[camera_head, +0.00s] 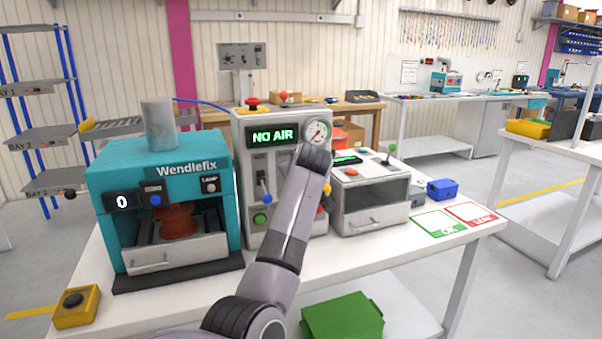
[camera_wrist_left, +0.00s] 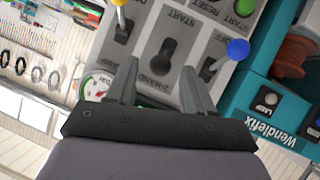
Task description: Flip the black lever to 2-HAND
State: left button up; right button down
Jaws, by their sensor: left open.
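The black lever (camera_wrist_left: 162,57) sits on the grey control panel between a START label and a 2-HAND label in the left wrist view. Its exact tilt is hard to tell. My left gripper (camera_wrist_left: 164,77) is open, with its fingers on either side of the 2-HAND label, and nothing is between them. I cannot tell whether either finger touches the panel. In the head view my left arm covers the lever and the gripper itself. My right gripper is not in view.
A blue lever (camera_head: 266,199) and a yellow lever (camera_wrist_left: 121,15) flank the black one. The panel display (camera_head: 272,136) reads NO AIR beside a pressure gauge (camera_head: 317,133). The teal Wendlefix press (camera_head: 103,180) stands left, a grey drawer box (camera_head: 375,198) right.

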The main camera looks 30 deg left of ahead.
pick_arm(q)
jog(key=shift+v, duration=1.65)
jog(key=s+d+f+m+h, duration=0.15)
jog(key=s+f, duration=0.25)
jog(key=f, duration=0.5)
jog(key=s+d+f+m+t+h, duration=0.1)
jog(key=s+f+m, duration=0.25)
jog(key=f, duration=0.55)
jog(key=s+d+f+m+h, duration=0.15)
jog(key=s+f, duration=0.25)
jog(key=f, duration=0.4)
jog(key=s+d+f+m+h, duration=0.2)
jog(key=s+d+f, duration=0.1)
jog(key=s, duration=0.6)
jog(key=s+d+f+m+h, duration=0.1)
jog(key=s+d+f, duration=0.3)
jog(key=s, duration=0.4)
jog(key=s+d+f+m+h, duration=0.2)
jog(key=s+f, duration=0.3)
jog(key=s, duration=0.4)
jog(key=shift+s+d+m+g+h, duration=0.3)
jog(key=shift+d+m, duration=0.45)
jog(key=shift+f, duration=0.15)
jog(key=shift+c, duration=0.3)
